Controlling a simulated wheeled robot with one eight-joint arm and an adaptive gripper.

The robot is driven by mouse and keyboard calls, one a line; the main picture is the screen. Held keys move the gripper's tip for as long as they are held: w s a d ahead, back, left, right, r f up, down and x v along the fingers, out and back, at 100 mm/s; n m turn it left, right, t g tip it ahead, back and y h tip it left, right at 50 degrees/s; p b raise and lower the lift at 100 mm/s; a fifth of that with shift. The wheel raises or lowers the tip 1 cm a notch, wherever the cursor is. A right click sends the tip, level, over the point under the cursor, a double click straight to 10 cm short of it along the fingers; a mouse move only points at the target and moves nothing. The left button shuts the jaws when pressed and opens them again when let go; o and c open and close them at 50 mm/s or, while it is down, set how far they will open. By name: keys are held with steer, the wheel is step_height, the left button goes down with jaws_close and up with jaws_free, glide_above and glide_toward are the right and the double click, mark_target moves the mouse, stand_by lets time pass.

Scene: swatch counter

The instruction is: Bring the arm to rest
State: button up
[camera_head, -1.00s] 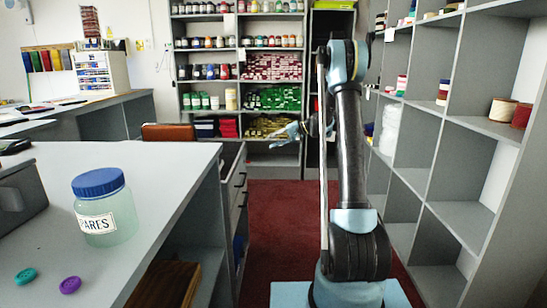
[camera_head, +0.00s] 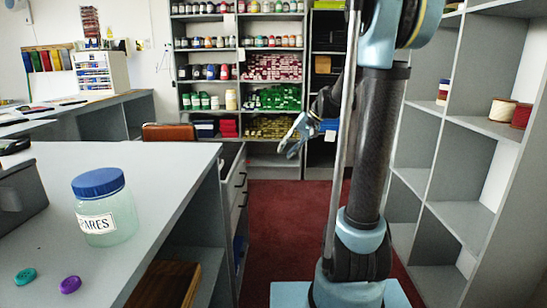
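My gripper (camera_head: 292,136) shows near the middle of the view, beside my raised arm and in front of the back shelves. Its two fingers are spread apart with nothing between them, so it is open and empty. My arm stands upright on my light blue base at the right of centre, and its upper joint reaches the top edge of the view. The gripper is clear of the counter and the shelves.
A grey counter (camera_head: 150,170) on the left carries a jar marked "PARES" (camera_head: 105,207) with a blue lid, a teal button (camera_head: 25,276) and a purple button (camera_head: 70,284). Grey cubby shelves (camera_head: 470,135) stand close on the right. The red floor (camera_head: 275,215) between is clear.

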steer(key=s+d+f+h, duration=0.2)
steer(key=s+d+f, duration=0.2)
steer(key=s, duration=0.6)
steer(key=s+d+f+h, duration=0.2)
steer(key=s+d+f, duration=0.3)
steer(key=s, duration=0.5)
steer(key=s+d+f+h, duration=0.3)
steer(key=s+d+f, duration=0.1)
steer(key=s, duration=0.6)
steer(key=shift+s+d+f+n+t, duration=0.15)
steer(key=shift+s+f+n+t, duration=0.2)
steer(key=shift+f, duration=0.2)
steer(key=shift+w+f, duration=0.2)
steer(key=shift+w, duration=0.25)
